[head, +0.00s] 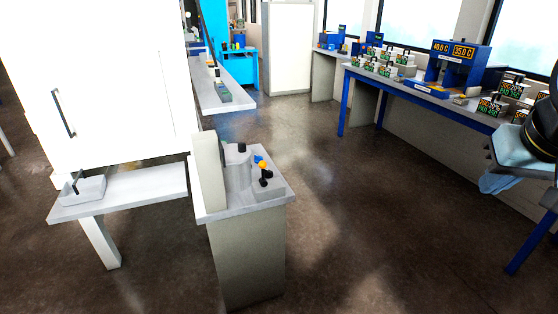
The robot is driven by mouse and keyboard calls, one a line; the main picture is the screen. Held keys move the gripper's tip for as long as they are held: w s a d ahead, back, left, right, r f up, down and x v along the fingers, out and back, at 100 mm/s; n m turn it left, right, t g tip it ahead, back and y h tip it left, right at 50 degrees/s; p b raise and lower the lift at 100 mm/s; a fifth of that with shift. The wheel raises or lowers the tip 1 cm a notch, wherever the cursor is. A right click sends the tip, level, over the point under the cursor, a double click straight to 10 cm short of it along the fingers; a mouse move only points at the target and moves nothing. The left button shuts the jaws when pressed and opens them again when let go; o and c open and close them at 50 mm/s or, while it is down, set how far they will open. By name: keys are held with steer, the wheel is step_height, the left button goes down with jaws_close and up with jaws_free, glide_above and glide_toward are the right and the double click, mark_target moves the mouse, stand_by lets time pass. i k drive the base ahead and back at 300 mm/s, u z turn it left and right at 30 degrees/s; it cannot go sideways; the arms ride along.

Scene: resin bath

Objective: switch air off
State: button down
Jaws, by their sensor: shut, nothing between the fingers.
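A grey pedestal (247,255) with a light worktop stands near the middle of the head view. On its top are a black knob (242,147) at the back and a small fitting with a blue and yellow part (261,162) and a black part (265,179) toward the right. No label is readable, so I cannot tell which of these, if any, is the air control or how it is set.
A white cabinet (100,90) and a low shelf (150,193) stand left of the pedestal. A long blue-legged bench (343,104) with displays runs along the right. A dark ringed object (544,122) crowds the right edge. Brown floor (370,215) lies open between.

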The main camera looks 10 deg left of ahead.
mark_target(269, 173)
steer(key=z, duration=0.15)
steer(key=i, duration=1.1)
steer(key=u, duration=0.45)
steer(key=i, duration=0.9)
steer(key=u, duration=0.85)
steer(key=k, duration=0.85)
steer(key=u, duration=0.15)
steer(key=i, duration=0.9)
steer(key=z, duration=0.05)
